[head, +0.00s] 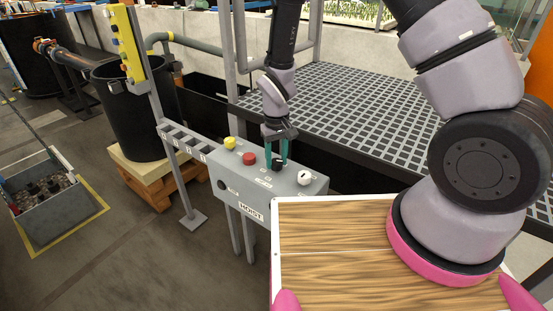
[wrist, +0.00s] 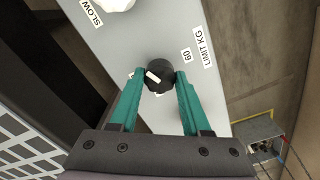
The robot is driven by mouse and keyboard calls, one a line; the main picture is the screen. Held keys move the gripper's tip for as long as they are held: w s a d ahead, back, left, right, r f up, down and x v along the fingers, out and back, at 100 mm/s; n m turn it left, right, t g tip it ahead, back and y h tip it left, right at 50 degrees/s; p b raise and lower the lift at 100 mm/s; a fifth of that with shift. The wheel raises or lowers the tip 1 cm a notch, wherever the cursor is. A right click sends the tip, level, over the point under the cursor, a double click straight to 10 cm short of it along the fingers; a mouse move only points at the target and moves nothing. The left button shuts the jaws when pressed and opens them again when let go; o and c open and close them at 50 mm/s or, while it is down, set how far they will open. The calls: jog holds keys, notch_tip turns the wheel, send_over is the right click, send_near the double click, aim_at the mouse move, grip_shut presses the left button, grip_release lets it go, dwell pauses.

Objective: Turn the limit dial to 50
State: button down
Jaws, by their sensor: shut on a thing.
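The limit dial (wrist: 161,70) is a round black knob on the grey hoist control box. The wrist view shows a white pointer mark on it, off towards the left finger. A "60" label (wrist: 187,55) and a "LIMIT KG" label (wrist: 202,46) sit to its right; another label just below the dial is partly hidden and unreadable. My gripper (wrist: 160,79) has its teal fingers shut on the dial, one at each side. In the head view, my gripper (head: 277,158) reaches down onto the dial (head: 278,166) from above.
The hoist box (head: 284,191) also carries a yellow button (head: 230,143), a red button (head: 249,159) and a white knob (head: 305,178) close to the dial. A grated platform (head: 350,105) lies behind. A wooden board (head: 335,250) is in front.

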aim_at(277, 161)
jog(key=shift+n, duration=0.4)
jog(key=shift+c, duration=1.9)
grip_release()
notch_tip(277, 161, up, 11)
jog(key=shift+f, duration=0.1)
